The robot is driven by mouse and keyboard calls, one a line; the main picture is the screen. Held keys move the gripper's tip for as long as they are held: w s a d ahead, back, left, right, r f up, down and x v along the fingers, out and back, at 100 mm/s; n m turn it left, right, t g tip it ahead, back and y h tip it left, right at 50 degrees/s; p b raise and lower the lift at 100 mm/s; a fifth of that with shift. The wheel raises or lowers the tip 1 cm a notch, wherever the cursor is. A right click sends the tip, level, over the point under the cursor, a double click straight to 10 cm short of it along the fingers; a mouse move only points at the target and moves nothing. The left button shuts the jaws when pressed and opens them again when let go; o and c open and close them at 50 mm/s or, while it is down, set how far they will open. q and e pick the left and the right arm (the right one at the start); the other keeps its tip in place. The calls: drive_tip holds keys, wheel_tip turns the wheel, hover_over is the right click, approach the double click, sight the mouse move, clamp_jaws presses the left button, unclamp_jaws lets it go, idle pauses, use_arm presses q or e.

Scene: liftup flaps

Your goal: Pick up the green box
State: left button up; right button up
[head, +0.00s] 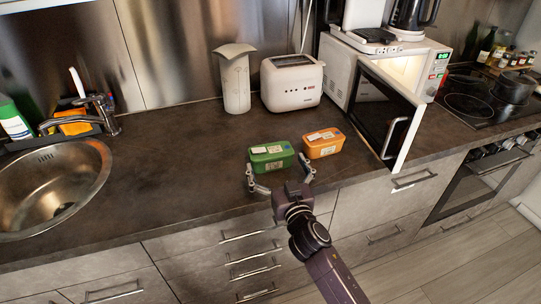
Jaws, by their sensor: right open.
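A green box (271,157) with pale labels sits on the dark countertop, left of an orange box (323,143). My right gripper (278,172) reaches in from the lower right at the counter's front edge. Its fingers are spread wide, one in front of the green box's left end and the other near the orange box's front. Nothing shows between the fingers except the gap in front of the boxes; I cannot tell whether a finger touches either box. My left gripper is not in view.
Behind the boxes stand a white toaster (292,83) and a pale canister (235,82). A microwave (425,72) has its door (388,117) open on the right, close to the orange box. A sink (50,185) lies at the left; the counter between is clear.

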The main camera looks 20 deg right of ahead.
sight(271, 150)
drive_tip(key=shift+w+d+p, duration=0.15)
drive_tip(key=shift+w+p, duration=0.25)
drive_tip(key=shift+w, duration=2.2)
drive_tip(key=c, duration=0.9)
drive_tip(key=shift+c, duration=0.9)
